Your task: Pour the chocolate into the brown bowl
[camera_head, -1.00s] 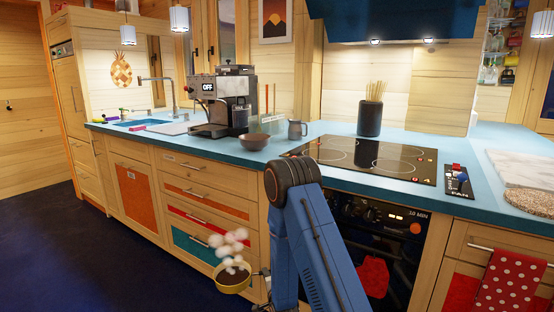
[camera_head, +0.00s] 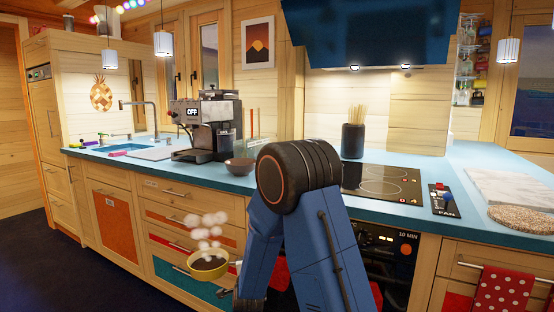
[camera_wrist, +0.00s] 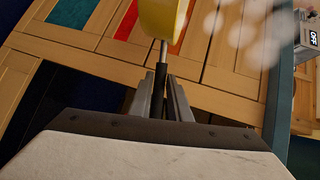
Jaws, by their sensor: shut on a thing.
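A small yellow pan (camera_head: 211,278) with dark chocolate (camera_head: 207,263) inside hangs in front of the drawers, below counter height. Pale steam puffs rise from it. The pan looks about level. Its underside and handle show in the wrist view (camera_wrist: 158,18). My gripper (camera_wrist: 161,90) is shut on the dark pan handle; in the head view the gripper is mostly hidden by my blue arm. The brown bowl (camera_head: 239,167) stands on the blue counter beside the coffee machine, above and behind the pan, partly covered by my arm's joint.
The coffee machine (camera_head: 204,128) stands left of the bowl. A dark utensil holder (camera_head: 353,142) and the black hob (camera_head: 388,184) are to the right. The counter edge (camera_head: 130,163) runs between pan and bowl. The grey mug is hidden behind my arm.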

